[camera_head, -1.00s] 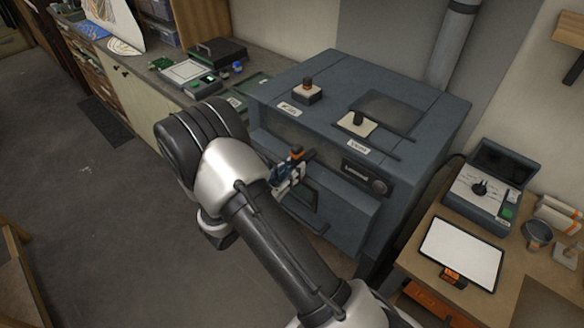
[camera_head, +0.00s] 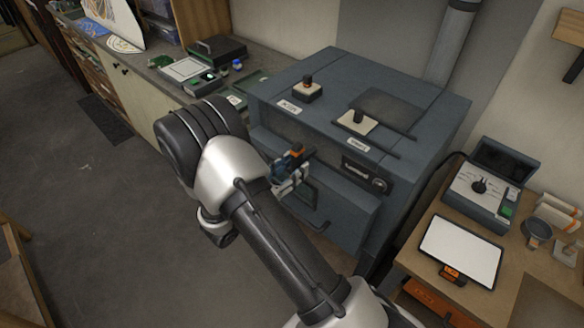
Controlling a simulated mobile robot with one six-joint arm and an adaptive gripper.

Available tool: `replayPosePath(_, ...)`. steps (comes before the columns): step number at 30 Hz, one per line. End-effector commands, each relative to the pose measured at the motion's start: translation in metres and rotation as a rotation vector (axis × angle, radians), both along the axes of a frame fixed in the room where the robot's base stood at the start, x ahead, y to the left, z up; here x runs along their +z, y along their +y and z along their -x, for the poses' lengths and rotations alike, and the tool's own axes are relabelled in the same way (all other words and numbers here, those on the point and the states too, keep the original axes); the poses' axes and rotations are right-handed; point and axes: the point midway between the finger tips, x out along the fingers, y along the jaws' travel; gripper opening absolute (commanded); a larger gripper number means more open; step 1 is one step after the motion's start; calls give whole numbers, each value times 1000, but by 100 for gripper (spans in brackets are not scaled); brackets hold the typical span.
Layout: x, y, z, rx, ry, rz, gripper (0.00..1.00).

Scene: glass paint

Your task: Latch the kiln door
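The kiln (camera_head: 425,120) is a large blue-grey box in the middle of the head view. Its front door (camera_head: 345,205) has a dark bar handle (camera_head: 312,222) low on the front. A small orange-tipped latch part (camera_head: 297,150) shows at the kiln's front, left of a dark panel with a round knob (camera_head: 379,184). My gripper (camera_head: 290,178) is at the kiln front, just below the orange tip and above the bar handle. My arm hides part of it, and its fingers are too small to tell whether they touch or grip the latch.
Two knobbed plugs (camera_head: 306,90) and (camera_head: 356,122) sit on the kiln top. A bench at the right holds a control box (camera_head: 490,195) and a white-screened tablet (camera_head: 461,252). A counter (camera_head: 150,68) with trays runs along the left back.

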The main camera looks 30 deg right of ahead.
Motion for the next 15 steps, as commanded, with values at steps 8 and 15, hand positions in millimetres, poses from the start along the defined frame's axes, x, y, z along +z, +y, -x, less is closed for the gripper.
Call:
replayPosePath(8,0,11,3,3,-1,0,40)
replayPosePath(15,0,56,19,7,-1,0,40)
